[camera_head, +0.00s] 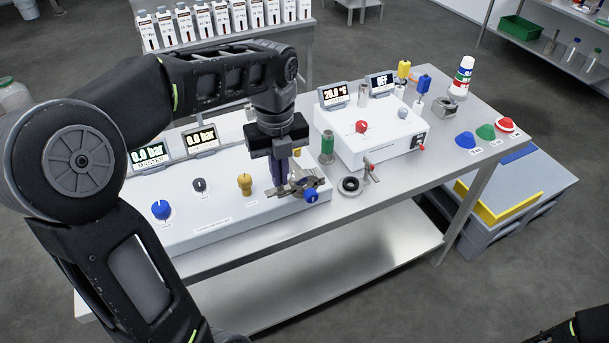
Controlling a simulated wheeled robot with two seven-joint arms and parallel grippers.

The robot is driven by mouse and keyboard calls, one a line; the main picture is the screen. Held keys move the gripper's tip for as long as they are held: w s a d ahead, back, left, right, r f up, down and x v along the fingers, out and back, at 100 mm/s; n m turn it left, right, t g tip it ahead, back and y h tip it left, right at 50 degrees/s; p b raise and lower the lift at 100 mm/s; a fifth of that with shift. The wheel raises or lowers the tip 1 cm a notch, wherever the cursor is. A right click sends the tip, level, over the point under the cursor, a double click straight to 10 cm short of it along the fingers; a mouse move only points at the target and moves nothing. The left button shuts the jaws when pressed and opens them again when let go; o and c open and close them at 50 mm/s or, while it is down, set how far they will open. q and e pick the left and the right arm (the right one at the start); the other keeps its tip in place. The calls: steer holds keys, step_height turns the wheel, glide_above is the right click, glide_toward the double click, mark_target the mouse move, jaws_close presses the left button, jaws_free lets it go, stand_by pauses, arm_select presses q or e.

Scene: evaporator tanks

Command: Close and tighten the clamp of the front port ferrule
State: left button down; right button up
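My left gripper (279,184) points straight down over the right end of the long white panel box. Its dark fingers look close together, and their tips are at a metal clamp (296,184). I cannot tell whether they grip it. The clamp has a blue knob (311,195) on its front right side. The fingers partly hide the clamp, and any ferrule under it is not clear. A dark round ring fitting (349,186) lies to the right, beside a small metal valve (371,172). Part of my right arm shows at the bottom right corner, with its gripper out of view.
The white panel (220,211) has blue, dark and yellow knobs. A white control box (378,135) with displays stands right of a green cylinder (327,146). Colored cones (485,132) stand on the steel table's right end. Bare tabletop (425,165) lies in front of the control box.

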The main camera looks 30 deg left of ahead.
arm_select(q)
steer(key=shift+m+p, duration=0.3)
steer(key=shift+m, duration=0.8)
steer(key=shift+r+m, duration=0.1)
steer(key=shift+m, duration=0.4)
steer(key=shift+m+p, duration=0.35)
steer(key=shift+m, duration=0.25)
steer(key=shift+m+p, duration=0.35)
steer(key=shift+m, duration=0.55)
